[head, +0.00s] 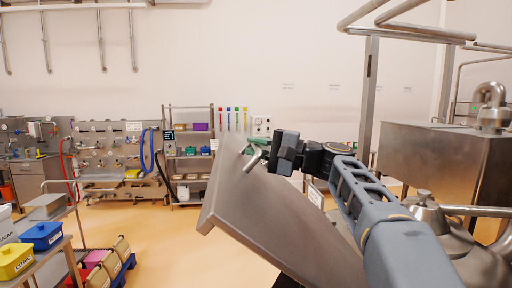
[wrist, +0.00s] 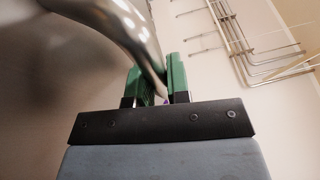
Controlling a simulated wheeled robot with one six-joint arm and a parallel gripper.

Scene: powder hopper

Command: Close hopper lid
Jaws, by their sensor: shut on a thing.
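The hopper lid (head: 270,205) is a flat grey metal plate, raised and tilted, in the middle of the head view. A bent metal handle (head: 253,158) stands out at its upper edge. My gripper (head: 262,151) is at this handle, with green fingers. In the wrist view my gripper (wrist: 160,88) has its green fingers on either side of the curved metal handle (wrist: 130,30) and is shut on it. The lid's surface (wrist: 50,90) fills the left of the wrist view. The hopper's opening is hidden behind the lid and my arm.
A steel tank (head: 435,155) with pipes stands at the right. A steel post (head: 369,100) and overhead rails are near my arm. The floor (head: 165,235) left of the lid is clear.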

